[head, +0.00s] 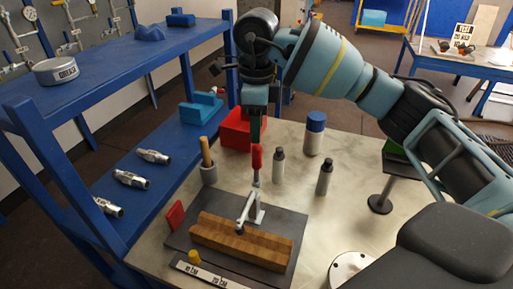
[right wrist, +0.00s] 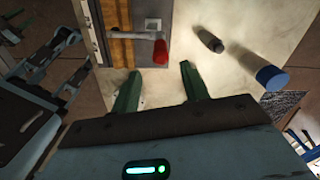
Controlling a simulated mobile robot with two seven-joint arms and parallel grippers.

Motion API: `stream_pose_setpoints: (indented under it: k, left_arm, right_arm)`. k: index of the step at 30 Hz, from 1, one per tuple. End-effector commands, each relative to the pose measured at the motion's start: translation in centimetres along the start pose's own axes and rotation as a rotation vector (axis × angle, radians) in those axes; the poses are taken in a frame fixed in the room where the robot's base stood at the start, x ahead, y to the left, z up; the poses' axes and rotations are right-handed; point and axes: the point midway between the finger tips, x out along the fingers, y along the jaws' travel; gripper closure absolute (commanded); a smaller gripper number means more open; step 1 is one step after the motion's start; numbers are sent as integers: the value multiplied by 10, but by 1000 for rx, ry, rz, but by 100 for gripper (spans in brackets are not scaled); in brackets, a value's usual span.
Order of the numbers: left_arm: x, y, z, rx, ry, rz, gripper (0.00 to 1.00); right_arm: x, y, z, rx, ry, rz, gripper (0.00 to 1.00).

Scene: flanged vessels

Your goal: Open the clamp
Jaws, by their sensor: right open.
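The clamp has an upright red handle (head: 257,164) and a metal arm (head: 245,208) that reaches down to a wooden block (head: 240,240) on a dark base plate (head: 288,215). My right gripper (head: 256,138) points down just above the handle in the head view. In the right wrist view, its two green fingers (right wrist: 160,69) are apart and empty. The red handle end (right wrist: 160,51) appears just ahead of the fingertips, in line with the gap. I cannot tell whether they touch it. My left gripper is not in view.
Two dark grey bottles (head: 278,165) and a blue-capped cylinder (head: 315,134) stand right of the clamp. A grey cup (head: 208,172) with a wooden handle stands left. A red box (head: 236,130) sits behind. The blue shelf (head: 110,75) borders the left side.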

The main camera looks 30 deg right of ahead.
Motion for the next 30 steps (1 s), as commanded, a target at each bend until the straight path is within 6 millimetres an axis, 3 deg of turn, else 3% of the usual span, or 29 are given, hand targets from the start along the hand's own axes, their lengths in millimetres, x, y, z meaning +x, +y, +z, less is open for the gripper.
stream_pose_setpoints:
  k: [8, 16, 29, 30]
  left_arm:
    - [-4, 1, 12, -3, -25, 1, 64]
    - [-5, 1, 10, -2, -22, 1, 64]
    - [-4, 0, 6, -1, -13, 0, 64]
    - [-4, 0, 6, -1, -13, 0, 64]
  right_arm:
    - [33, 0, -1, 1, 3, 3, 55]
    - [68, 0, 0, 0, 0, 2, 55]
    - [77, 0, 0, 0, -1, 0, 55]
    - [77, 0, 0, 0, 0, 0, 60]
